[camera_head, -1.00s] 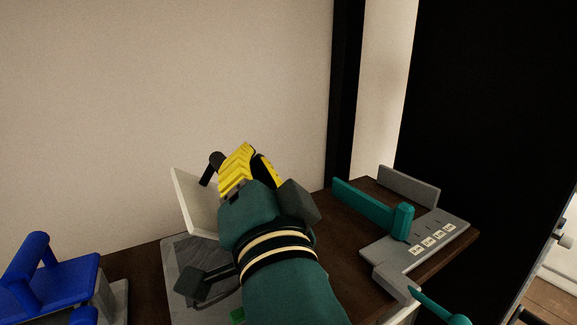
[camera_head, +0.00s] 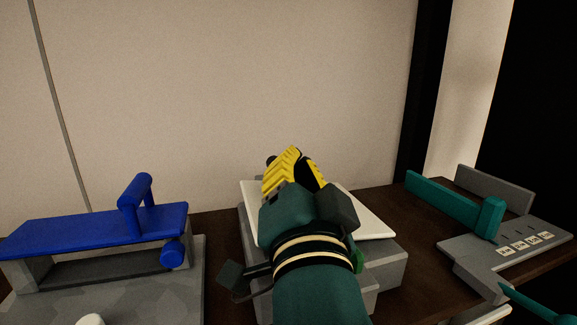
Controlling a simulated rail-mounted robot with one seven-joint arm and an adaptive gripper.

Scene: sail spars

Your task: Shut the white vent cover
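The white vent cover (camera_head: 368,219) is a flat panel, low over a grey box-like base (camera_head: 385,272) in the middle of the head view. It looks nearly flat, but my arm hides its middle, so I cannot tell whether it rests fully on the base. My gripper (camera_head: 291,168), with yellow and black parts, is over the cover's far part. Its fingertips are largely hidden, and contact with the cover cannot be made out.
A blue lever-like fixture (camera_head: 95,228) on a grey stand is at the left. A teal bar (camera_head: 445,200) and a grey labelled panel (camera_head: 515,243) are at the right. A pale wall (camera_head: 200,90) stands behind the dark wooden table (camera_head: 218,235).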

